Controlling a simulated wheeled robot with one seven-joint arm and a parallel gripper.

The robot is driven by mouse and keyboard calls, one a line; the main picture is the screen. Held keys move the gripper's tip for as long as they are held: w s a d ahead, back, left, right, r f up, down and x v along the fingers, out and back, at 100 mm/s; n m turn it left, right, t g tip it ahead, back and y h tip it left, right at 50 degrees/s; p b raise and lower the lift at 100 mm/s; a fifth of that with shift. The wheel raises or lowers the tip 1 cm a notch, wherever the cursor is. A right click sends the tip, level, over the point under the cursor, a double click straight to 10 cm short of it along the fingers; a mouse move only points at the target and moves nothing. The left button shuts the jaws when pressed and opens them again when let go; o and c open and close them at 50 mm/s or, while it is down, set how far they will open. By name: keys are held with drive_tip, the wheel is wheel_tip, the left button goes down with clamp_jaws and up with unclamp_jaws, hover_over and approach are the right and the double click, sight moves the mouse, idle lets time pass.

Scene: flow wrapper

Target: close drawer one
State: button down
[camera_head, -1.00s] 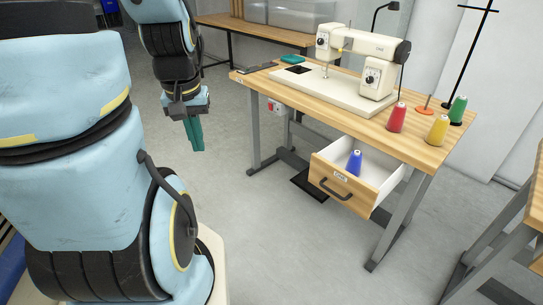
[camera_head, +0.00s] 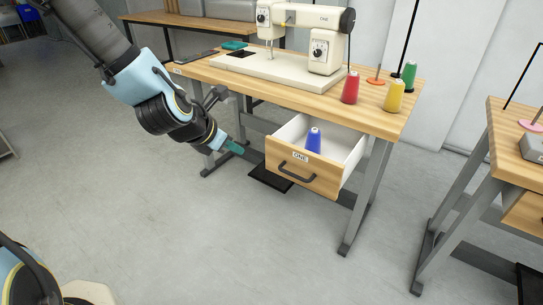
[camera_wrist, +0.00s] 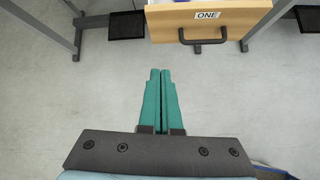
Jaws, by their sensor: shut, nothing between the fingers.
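The drawer labelled ONE (camera_head: 300,174) hangs open under the wooden sewing table (camera_head: 380,122). Its front has a dark handle (camera_head: 296,172), and a blue thread cone (camera_head: 314,141) stands inside. My gripper (camera_head: 238,148) is to the left of the drawer front, apart from it, with its green fingers shut and empty. In the wrist view the shut fingers (camera_wrist: 160,72) point toward the drawer front (camera_wrist: 222,22), with floor between the tips and the handle (camera_wrist: 203,41). The drawer's inside is out of the wrist view.
A sewing machine (camera_head: 300,40) stands on the table, with red (camera_head: 350,87), yellow (camera_head: 395,95) and green (camera_head: 409,74) cones at its right. A second table (camera_head: 515,150) stands at the right. The floor in front of the drawer is clear.

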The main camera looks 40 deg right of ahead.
drive_tip(key=s+d+n, duration=0.1)
drive_tip(key=d+n, duration=0.1)
drive_tip(key=b, duration=0.1)
approach(278, 151)
wheel_tip(278, 151, down, 5)
drive_tip(key=d, duration=0.2)
drive_tip(key=shift+w+d+r+h+p, duration=0.2)
drive_tip(key=shift+w+d+h+p, duration=0.1)
drive_tip(key=shift+w+d, duration=0.2)
drive_tip(key=shift+d, duration=0.25)
drive_tip(key=shift+d, duration=0.1)
